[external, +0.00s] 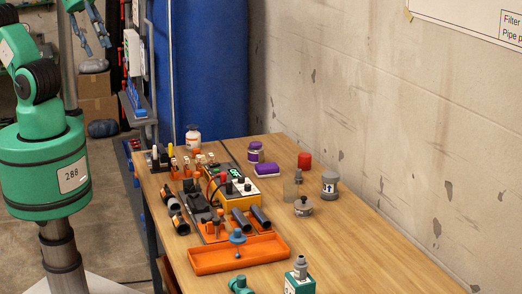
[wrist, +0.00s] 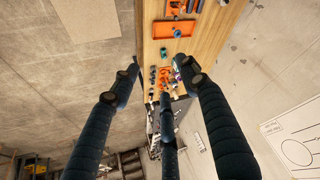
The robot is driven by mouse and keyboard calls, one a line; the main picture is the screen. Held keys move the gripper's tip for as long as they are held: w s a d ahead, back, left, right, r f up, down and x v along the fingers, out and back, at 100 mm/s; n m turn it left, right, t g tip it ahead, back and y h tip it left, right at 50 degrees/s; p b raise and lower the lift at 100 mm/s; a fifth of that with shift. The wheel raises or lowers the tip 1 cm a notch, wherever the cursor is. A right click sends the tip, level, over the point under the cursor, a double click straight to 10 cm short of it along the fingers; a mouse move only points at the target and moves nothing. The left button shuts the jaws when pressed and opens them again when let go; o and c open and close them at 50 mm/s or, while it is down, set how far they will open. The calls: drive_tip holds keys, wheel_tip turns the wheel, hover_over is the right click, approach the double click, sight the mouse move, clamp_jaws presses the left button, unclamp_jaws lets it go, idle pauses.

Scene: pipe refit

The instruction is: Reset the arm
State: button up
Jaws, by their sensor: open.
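My gripper (external: 97,33) is at the top left of the external view, raised in the air left of the workbench, on my green arm. In the wrist view its dark fingers (wrist: 163,95) are spread wide apart, with nothing between them. It is open and empty, well away from everything on the bench. The wooden workbench (external: 390,250) runs along the wall; its top also shows in the wrist view (wrist: 215,45).
An orange tray (external: 240,255) lies at the bench front, with dark pipes and a yellow device (external: 232,190) behind it. Bottles, jars and a red cap (external: 304,160) stand farther back. The bench's right front is clear.

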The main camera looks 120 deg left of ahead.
wheel_tip(320, 180, down, 9)
drive_tip(key=b, duration=0.8)
drive_tip(key=shift+f+b, duration=0.2)
drive_tip(key=shift+b, duration=0.15)
